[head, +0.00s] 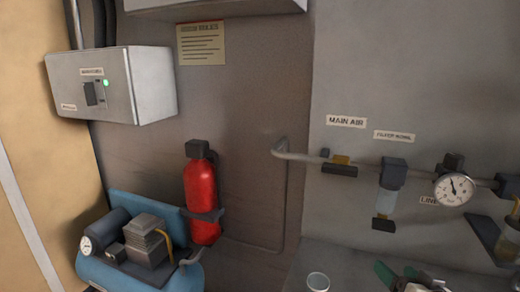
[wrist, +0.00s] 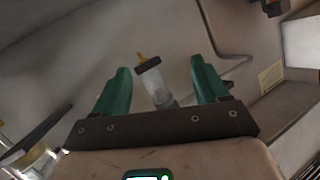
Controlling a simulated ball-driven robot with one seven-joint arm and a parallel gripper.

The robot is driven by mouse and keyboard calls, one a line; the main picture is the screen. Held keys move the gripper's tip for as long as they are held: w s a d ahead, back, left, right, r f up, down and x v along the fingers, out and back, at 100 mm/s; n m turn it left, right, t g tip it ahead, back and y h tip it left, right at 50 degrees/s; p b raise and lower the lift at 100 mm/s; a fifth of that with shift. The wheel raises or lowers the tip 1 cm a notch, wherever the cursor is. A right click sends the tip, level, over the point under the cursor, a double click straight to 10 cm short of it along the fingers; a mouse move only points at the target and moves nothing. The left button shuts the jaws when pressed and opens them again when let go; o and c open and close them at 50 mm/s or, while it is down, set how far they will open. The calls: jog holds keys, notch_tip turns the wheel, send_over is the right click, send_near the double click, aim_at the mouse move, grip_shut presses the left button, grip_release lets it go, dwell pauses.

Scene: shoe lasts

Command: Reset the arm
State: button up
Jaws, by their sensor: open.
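My gripper (wrist: 160,72) shows in the wrist view with its two green fingers apart and nothing held between them. Beyond the gap is a clear cylinder with a dark band and a yellow tip (wrist: 150,72); it looks apart from the fingers, though the distance is hard to judge. In the head view my gripper (head: 408,272) is low at the right, partly cut off by the bottom edge, below the wall piping. Most of my arm is out of view.
A pipe with a hanging filter (head: 387,202) and a gauge (head: 455,188) runs along the right wall. A clear cup (head: 318,282) stands left of my gripper. A red extinguisher (head: 201,200), a blue compressor (head: 130,272) and a grey switch box (head: 150,85) are at the left.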

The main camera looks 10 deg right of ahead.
jog(key=s+a+f+n+g+y, duration=0.1)
jog(key=s+a+f+g, duration=0.2)
jog(key=s+f, duration=0.35)
jog(key=s+a+f+n+g, duration=0.1)
jog(key=s+a+f+g, duration=0.2)
jog(key=s+f, duration=0.35)
jog(key=s+a+f+n+g, duration=0.1)
jog(key=s+a+f+g, duration=0.1)
jog(key=s, duration=0.6)
jog(key=s+a+f+n+g, duration=0.1)
jog(key=s+a+f+g, duration=0.1)
jog(key=s+f+g, duration=0.3)
jog(key=s+f, duration=0.2)
jog(key=s, duration=0.2)
jog(key=shift+s+a+f+g, duration=0.15)
jog(key=shift+a+g, duration=0.15)
dwell(0.4)
